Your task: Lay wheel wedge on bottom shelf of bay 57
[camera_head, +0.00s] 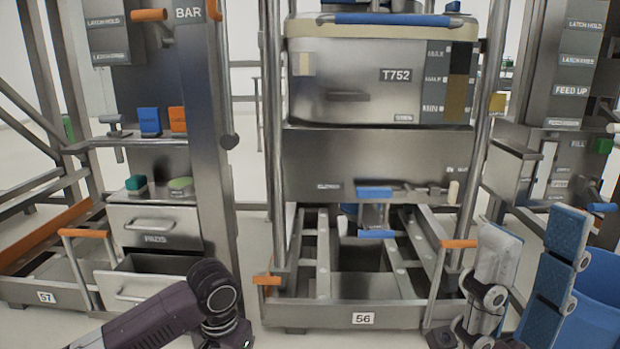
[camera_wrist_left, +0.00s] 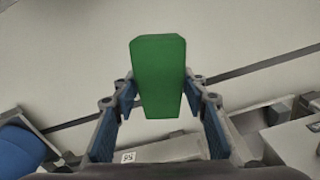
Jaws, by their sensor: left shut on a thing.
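The green wheel wedge (camera_wrist_left: 158,75) stands out between the fingers of my left gripper (camera_wrist_left: 160,92) in the left wrist view. The gripper is shut on it, and pale floor shows behind it. In the head view my left arm comes in at the bottom left, but its gripper and the wedge are not seen. Bay 57 (camera_head: 47,297) is at the far left, marked by its number plate, with a low metal bottom shelf (camera_head: 20,289). My right gripper (camera_head: 533,232) is open and empty at the lower right.
An open drawer (camera_head: 140,288) and orange-topped handles (camera_head: 85,233) stand beside bay 57. Bay 56 (camera_head: 363,318) fills the middle with a T752 bin (camera_head: 335,97) above. A blue bin (camera_head: 598,295) is behind my right gripper.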

